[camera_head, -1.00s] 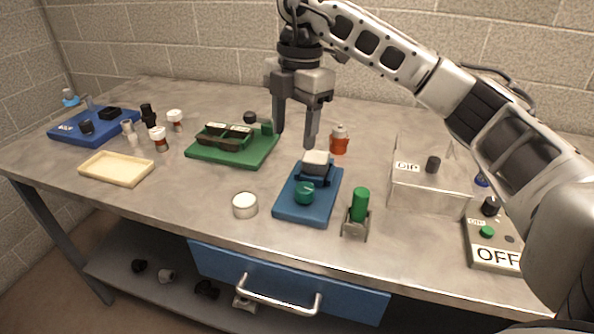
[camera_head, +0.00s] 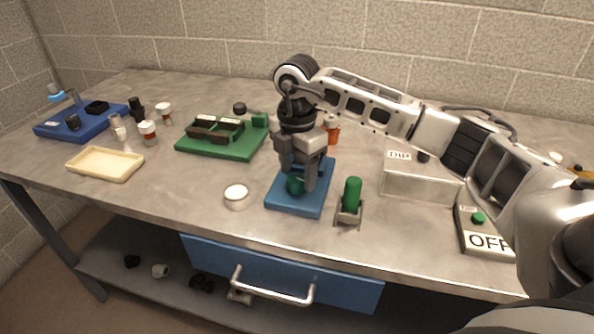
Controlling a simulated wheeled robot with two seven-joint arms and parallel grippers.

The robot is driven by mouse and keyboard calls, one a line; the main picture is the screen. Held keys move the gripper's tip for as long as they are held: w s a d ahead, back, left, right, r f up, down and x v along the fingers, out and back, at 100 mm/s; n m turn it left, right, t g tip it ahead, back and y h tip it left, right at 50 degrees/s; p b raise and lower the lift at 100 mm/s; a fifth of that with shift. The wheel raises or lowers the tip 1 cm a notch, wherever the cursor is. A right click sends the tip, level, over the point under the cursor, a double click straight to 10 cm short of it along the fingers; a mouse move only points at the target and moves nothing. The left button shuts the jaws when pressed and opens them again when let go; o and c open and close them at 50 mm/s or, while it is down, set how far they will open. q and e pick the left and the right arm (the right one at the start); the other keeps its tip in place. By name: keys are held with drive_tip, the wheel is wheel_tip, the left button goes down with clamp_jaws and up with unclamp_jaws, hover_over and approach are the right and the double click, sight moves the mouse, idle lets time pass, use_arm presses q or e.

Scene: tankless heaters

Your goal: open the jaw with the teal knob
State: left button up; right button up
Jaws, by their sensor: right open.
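The teal knob (camera_head: 295,186) is on the front part of a blue base (camera_head: 290,207) in the middle of the workbench. My right gripper (camera_head: 298,184) is low over this base, pointing down, with its fingers around or right beside the knob; I cannot tell whether they touch it. The jaw behind the knob is mostly hidden by the gripper. The right gripper is open. My left gripper is not in view.
A green cylinder in a grey holder (camera_head: 349,217) stands close right of the base, and a round white-topped tin (camera_head: 236,197) to its left. Bare bench lies in front.

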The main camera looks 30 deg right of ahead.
drive_tip(key=shift+f, duration=0.5)
drive_tip(key=c, duration=1)
